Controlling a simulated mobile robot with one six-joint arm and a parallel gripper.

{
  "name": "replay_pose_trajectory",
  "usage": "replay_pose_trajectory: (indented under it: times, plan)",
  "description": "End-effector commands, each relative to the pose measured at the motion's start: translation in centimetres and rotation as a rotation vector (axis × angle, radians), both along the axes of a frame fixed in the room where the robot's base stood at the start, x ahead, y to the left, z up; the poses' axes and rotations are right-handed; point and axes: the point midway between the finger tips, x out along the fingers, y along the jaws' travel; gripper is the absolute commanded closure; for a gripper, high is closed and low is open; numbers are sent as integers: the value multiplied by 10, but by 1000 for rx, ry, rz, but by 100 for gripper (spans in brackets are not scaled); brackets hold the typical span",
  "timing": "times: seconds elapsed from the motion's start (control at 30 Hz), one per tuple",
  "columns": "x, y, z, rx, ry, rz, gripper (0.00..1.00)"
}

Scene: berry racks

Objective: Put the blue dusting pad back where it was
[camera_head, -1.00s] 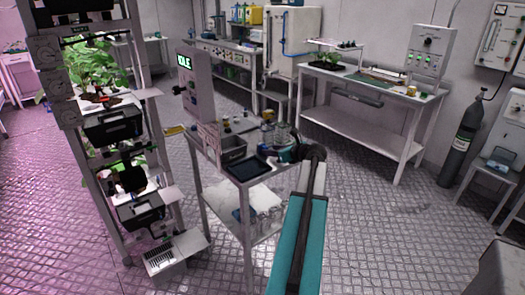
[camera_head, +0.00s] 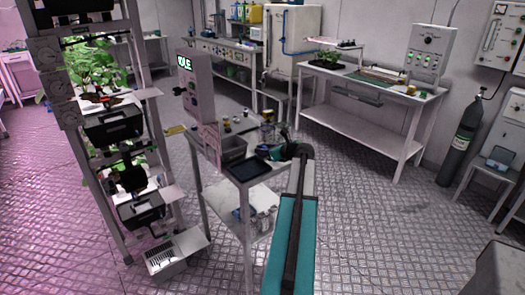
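My arm reaches from the bottom of the view to the small grey cart (camera_head: 213,190). My gripper (camera_head: 278,152) is over the right back part of the cart's top, small and dark, partly hidden by my own wrist. I cannot tell whether its fingers are open or shut, or whether they hold anything. I cannot make out the blue dusting pad for certain. A small bluish patch (camera_head: 262,148) shows just left of the gripper, too small to identify.
The cart top carries a dark tray (camera_head: 247,169), a grey bin (camera_head: 233,149) and several small jars. A plant rack (camera_head: 75,150) is at left, a bench (camera_head: 365,132) at back right.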

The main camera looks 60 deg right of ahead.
Motion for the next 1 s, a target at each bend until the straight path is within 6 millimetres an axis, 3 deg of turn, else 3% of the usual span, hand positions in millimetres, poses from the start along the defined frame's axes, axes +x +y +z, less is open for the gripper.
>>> replay_pose_trajectory:
  times: [0.27,0.4,0.5,1.0]
  plan:
    - [0,0,0,0,0,0,62]
    - [0,0,0,0,0,0,86]
    - [0,0,0,0,0,0,98]
    - [0,0,11,-1,-1,0,98]
